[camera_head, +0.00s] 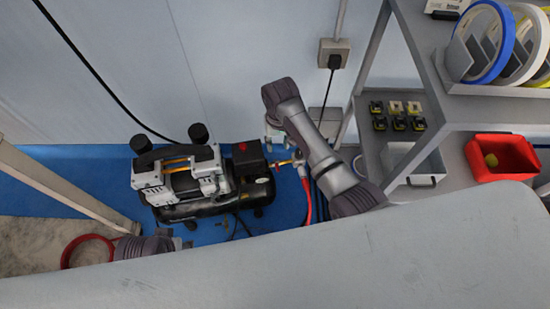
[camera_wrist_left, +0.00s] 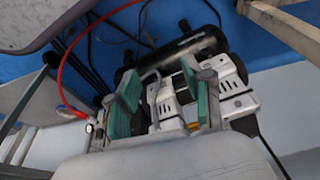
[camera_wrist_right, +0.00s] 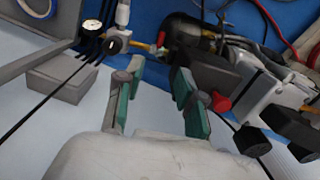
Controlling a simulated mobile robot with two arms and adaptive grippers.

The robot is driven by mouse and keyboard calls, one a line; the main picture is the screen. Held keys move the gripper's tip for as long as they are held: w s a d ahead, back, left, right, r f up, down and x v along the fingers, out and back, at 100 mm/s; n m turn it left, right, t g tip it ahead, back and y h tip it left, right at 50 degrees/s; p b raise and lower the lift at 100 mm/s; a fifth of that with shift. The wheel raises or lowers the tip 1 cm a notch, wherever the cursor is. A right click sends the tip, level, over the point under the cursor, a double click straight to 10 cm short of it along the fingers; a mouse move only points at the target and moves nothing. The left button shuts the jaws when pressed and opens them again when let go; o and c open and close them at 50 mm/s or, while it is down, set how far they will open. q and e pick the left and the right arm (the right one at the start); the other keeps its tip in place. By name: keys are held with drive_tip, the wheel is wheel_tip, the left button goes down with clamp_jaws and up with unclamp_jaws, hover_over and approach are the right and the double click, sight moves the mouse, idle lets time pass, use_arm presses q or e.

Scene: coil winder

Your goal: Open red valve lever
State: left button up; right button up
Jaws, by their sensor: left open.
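The red valve lever (camera_wrist_right: 161,39) shows in the right wrist view as a small red piece on a brass fitting, between a pressure gauge (camera_wrist_right: 91,26) and the compressor. In the head view, the brass fitting (camera_head: 284,163) is beside the compressor (camera_head: 178,178); the lever is too small to make out there. My right gripper (camera_wrist_right: 158,72) is open and empty, pointing down toward the fitting and apart from it. It also shows in the head view (camera_head: 275,137), partly behind my arm. My left gripper (camera_wrist_left: 160,76) is open and empty, with the compressor beyond its fingers.
A red knob (camera_wrist_right: 220,102) on the compressor's black box is close to my right finger. A red hose (camera_head: 307,200) runs down beside the fitting. A shelf (camera_head: 450,115) with spools and a red bin (camera_head: 501,157) stands at the right. A wall socket (camera_head: 334,53) is behind.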

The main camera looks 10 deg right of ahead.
use_arm(q)
drive_tip(key=b+v, duration=0.2)
drive_tip(key=v, duration=0.4)
use_arm(e)
hover_over(277, 166)
wheel_tip(277, 166, down, 5)
drive_tip(key=shift+d+f, duration=0.1)
drive_tip(key=shift+f, duration=0.05)
wheel_tip(277, 166, down, 6)
drive_tip(key=b, duration=0.2)
drive_tip(key=shift+b, duration=0.35)
drive_tip(key=shift+w+f+b, duration=0.1)
drive_tip(key=shift+f+b, duration=0.2)
drive_tip(key=shift+f, duration=0.35)
use_arm(q)
drive_tip(key=w+d+r+t+h, duration=0.1)
drive_tip(key=w+d+t, duration=0.1)
drive_tip(key=w+t, duration=0.3)
drive_tip(key=shift+w+r, duration=0.35)
drive_tip(key=shift+w, duration=1.05)
use_arm(e)
drive_tip(key=shift+f, duration=0.2)
use_arm(q)
drive_tip(key=shift+d, duration=0.1)
use_arm(e)
clamp_jaws()
